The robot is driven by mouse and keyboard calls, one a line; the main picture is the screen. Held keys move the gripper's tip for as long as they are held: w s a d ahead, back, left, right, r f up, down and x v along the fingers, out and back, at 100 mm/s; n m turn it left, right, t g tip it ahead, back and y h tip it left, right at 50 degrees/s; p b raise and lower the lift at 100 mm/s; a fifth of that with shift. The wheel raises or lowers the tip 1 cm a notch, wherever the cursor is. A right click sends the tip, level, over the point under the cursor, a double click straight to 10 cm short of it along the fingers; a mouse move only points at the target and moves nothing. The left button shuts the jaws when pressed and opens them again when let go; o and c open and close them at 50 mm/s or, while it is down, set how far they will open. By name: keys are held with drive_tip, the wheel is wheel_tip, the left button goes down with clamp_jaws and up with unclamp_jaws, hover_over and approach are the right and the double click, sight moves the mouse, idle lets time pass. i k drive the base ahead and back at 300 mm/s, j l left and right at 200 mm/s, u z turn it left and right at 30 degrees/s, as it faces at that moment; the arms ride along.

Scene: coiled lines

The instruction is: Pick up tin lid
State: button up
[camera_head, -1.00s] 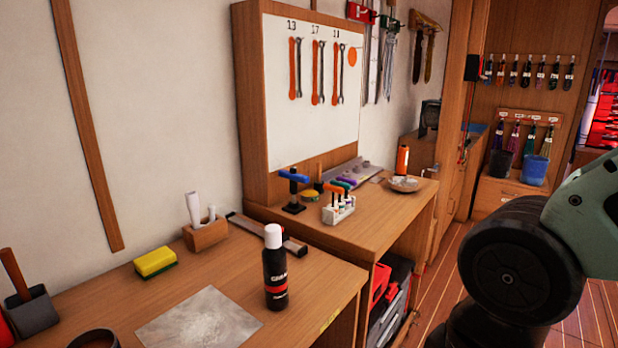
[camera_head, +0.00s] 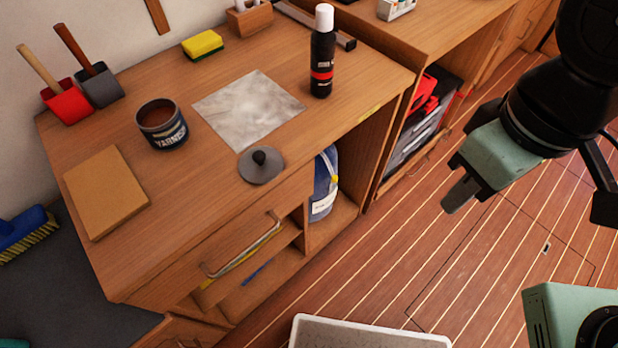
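The tin lid (camera_head: 262,168) is a round grey disc with a dark knob on top. It lies flat near the front edge of the wooden bench (camera_head: 205,190). The open varnish tin (camera_head: 162,125) stands upright behind it to the left, with brown contents showing. My gripper (camera_head: 456,197) hangs over the floor to the right of the bench, well apart from the lid. One dark finger shows clearly; the gap between the fingers is not visible.
A black bottle with a white cap (camera_head: 322,50) stands behind the lid. A grey sheet (camera_head: 248,108) lies between them. A brown block (camera_head: 106,192) lies at the left. A drawer handle (camera_head: 243,245) sticks out below. A white-rimmed tray (camera_head: 370,333) is at the bottom.

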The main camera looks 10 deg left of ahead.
sight(260, 165)
drive_tip(key=u, duration=1.55)
drive_tip(key=k+z, duration=0.1)
drive_tip(key=z, duration=0.2)
